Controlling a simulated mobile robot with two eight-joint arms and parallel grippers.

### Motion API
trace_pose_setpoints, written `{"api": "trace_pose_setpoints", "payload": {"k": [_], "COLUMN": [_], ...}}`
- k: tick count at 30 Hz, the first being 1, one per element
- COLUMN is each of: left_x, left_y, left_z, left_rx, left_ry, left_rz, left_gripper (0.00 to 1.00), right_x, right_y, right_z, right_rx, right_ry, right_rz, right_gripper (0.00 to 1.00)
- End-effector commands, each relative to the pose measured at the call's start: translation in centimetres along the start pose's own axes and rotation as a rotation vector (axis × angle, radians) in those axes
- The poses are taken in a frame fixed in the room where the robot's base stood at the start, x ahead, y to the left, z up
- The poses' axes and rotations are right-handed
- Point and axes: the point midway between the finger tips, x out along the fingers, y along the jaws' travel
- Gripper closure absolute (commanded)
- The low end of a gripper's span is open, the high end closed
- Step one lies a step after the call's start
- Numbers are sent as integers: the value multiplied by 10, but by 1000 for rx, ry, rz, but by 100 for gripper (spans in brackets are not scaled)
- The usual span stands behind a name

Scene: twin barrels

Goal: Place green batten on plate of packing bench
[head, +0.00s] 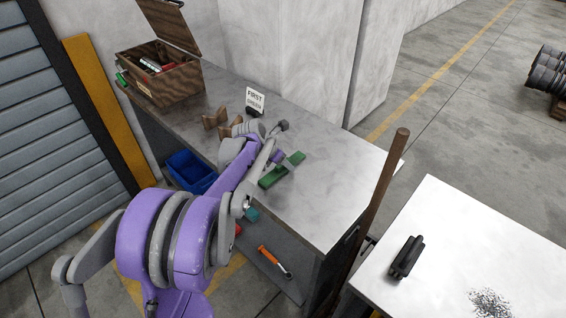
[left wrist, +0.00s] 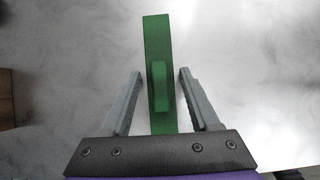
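The green batten (left wrist: 158,38) lies on the grey bench top in the left wrist view, a long flat bar with a raised block along its middle. My left gripper (left wrist: 160,72) is open, with one finger on each side of the batten and a visible gap to each. In the head view, green pieces show on the bench beside my left wrist, a nearer one (head: 272,177) and a farther one (head: 297,158); I cannot tell if they are one batten. My left fingers are not clear there. My right gripper is not in view. I cannot make out which surface is the plate.
On the grey bench (head: 335,185) stand an open wooden box (head: 160,84), a small sign (head: 255,100) and brown wooden pieces (head: 214,118). A blue bin (head: 190,171) sits below. A wooden pole (head: 375,205) rises between the bench and a white table (head: 450,225) holding a black object (head: 407,257).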

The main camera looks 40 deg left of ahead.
Motion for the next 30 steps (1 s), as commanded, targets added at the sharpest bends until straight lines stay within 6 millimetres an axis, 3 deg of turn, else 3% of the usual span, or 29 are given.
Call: {"api": "trace_pose_setpoints", "payload": {"k": [10,14,24,30], "left_x": [-1,-11,-80,-111], "left_y": [0,0,0,0], "left_z": [1,1,1,1], "left_rx": [0,-1,-2,-1], "left_ry": [0,0,0,0], "left_rz": [0,1,1,1], "left_gripper": [26,26,26,26], "right_x": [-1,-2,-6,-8], "right_y": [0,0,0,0], "right_z": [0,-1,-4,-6], "right_rx": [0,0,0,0], "right_ry": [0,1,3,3], "right_rz": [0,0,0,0], "right_gripper": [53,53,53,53]}}
